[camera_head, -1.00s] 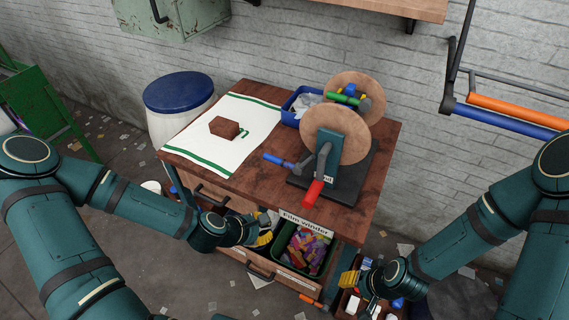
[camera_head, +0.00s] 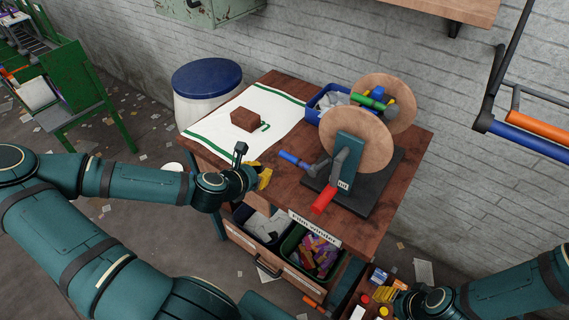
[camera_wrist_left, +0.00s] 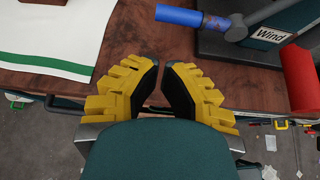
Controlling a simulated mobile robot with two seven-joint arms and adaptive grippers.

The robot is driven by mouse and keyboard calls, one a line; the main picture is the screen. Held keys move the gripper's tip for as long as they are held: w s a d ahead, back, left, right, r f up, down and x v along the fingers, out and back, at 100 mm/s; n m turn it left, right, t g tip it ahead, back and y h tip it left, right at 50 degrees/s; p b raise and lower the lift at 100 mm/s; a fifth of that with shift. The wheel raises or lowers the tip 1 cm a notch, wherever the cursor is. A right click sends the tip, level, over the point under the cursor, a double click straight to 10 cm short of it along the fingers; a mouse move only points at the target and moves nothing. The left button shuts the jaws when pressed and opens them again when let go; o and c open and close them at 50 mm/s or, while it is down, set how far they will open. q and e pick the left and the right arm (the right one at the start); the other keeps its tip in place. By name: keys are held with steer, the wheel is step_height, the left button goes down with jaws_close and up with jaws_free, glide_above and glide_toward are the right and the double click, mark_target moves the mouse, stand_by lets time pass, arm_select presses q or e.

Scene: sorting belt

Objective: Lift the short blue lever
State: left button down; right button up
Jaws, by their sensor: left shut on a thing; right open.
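The short blue lever (camera_head: 297,161) sticks out to the left of the winder (camera_head: 349,160), low over the wooden table. It also shows at the top of the left wrist view (camera_wrist_left: 180,15). My left gripper (camera_head: 264,177) is at the table's front edge, in front of the lever and apart from it. In the left wrist view its yellow fingers (camera_wrist_left: 160,66) are drawn together with a narrow gap; what they hold cannot be made out. My right gripper (camera_head: 387,290) is low at the front right, open and away from the lever.
A red-handled crank (camera_head: 323,199) stands right of the blue lever. A brown block (camera_head: 245,120) lies on a white cloth (camera_head: 216,127). A blue bin (camera_head: 313,114) is behind. Below, an open drawer holds bins (camera_head: 290,244). Blue and orange bars (camera_head: 530,139) hang at right.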

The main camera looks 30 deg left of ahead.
mark_target(296, 161)
arm_select(q)
steer(key=shift+f, duration=0.1)
steer(key=shift+w+f+b, duration=0.15)
steer(key=shift+w+b, duration=0.1)
steer(key=shift+b, duration=0.05)
steer(key=b+x, duration=0.3)
steer(key=x, duration=0.5)
steer(key=shift+w+d+f, duration=0.1)
steer(key=shift+w+d, duration=0.05)
steer(key=shift+w+f+b, duration=0.25)
steer(key=shift+w+b, duration=0.05)
steer(key=shift+w, duration=0.15)
arm_select(e)
step_height(296, 161, down, 4)
steer(key=shift+w+f, duration=0.1)
arm_select(q)
steer(key=shift+w+r, duration=0.1)
steer(key=shift+r, duration=0.3)
steer(key=shift+m, duration=0.3)
arm_select(e)
steer(key=shift+s+d+r, duration=0.15)
steer(key=shift+s+d, duration=0.05)
steer(key=shift+s, duration=0.2)
steer(key=shift+s+d+r, duration=0.1)
steer(key=shift+s+d, duration=0.05)
steer(key=shift+s, duration=0.25)
